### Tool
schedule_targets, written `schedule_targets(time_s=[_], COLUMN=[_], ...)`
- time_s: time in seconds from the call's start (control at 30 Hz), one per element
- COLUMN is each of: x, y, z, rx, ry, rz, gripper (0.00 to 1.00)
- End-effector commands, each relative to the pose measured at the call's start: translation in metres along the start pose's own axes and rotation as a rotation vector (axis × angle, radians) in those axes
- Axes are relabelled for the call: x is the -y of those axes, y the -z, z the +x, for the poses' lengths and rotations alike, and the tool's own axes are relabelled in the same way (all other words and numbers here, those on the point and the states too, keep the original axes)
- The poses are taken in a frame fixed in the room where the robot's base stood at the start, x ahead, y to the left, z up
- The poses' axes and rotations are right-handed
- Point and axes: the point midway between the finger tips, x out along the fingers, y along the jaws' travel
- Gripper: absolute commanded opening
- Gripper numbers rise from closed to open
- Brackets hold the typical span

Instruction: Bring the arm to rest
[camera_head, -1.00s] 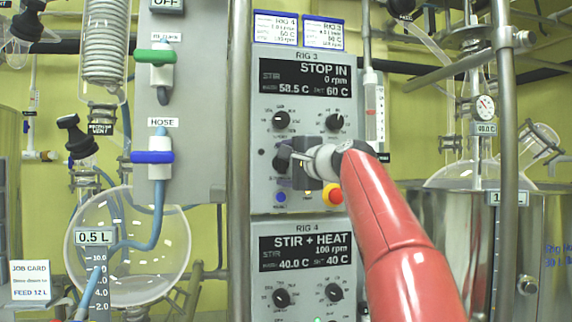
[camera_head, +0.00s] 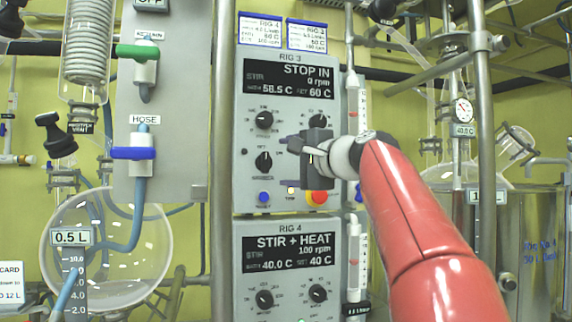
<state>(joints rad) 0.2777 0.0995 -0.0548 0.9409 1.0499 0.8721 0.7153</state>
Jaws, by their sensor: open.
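My red arm (camera_head: 420,215) reaches up from the lower right. My gripper (camera_head: 297,148) is in front of the RIG 3 control panel (camera_head: 250,140), to the right of its lower-left black knob (camera_head: 263,162). The jaws are open, with nothing seen between them, and point left. The gripper hides part of the panel's right side, near the upper-right knob (camera_head: 318,121). The gap to the panel is hard to judge. The RIG 3 display reads STOP IN, 0 rpm, 58.5 C, set 60 C.
The RIG 4 panel (camera_head: 330,290) is underneath. Metal posts (camera_head: 221,250) stand left and right (camera_head: 484,150). A round glass flask (camera_head: 135,255) is at left, a steel vessel (camera_head: 520,240) at right.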

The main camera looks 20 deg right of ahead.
Motion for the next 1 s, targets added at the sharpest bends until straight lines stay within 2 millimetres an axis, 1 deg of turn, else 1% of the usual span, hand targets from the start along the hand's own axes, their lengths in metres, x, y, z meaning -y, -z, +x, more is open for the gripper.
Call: schedule_targets(time_s=[0.33,0.4,0.47,0.57,0.6,0.67,0.7,0.77,0.8,0.87,0.9,0.97,1.0], x=[-0.003,-0.011,-0.026,-0.067,-0.089,-0.122,-0.146,-0.182,-0.207,-0.245,-0.270,-0.308,-0.333], y=[-0.002,-0.006,-0.013,-0.031,-0.040,-0.054,-0.064,-0.078,-0.087,-0.100,-0.109,-0.120,-0.128], z=[0.000,-0.003,-0.007,-0.020,-0.028,-0.042,-0.053,-0.071,-0.084,-0.106,-0.121,-0.145,-0.162], rx=[-0.001,-0.003,-0.006,-0.002,0.003,0.020,0.035,0.065,0.089,0.131,0.164,0.216,0.255], ry=[-0.008,-0.035,-0.080,-0.195,-0.251,-0.338,-0.396,-0.482,-0.537,-0.621,-0.674,-0.751,-0.798], rz=[-0.006,-0.026,-0.061,-0.157,-0.206,-0.288,-0.343,-0.429,-0.487,-0.578,-0.640,-0.731,-0.792], gripper=[0.69,0.69,0.69,0.69,0.69,0.69,0.69,0.69,0.69,0.69,0.69,0.69,0.69])
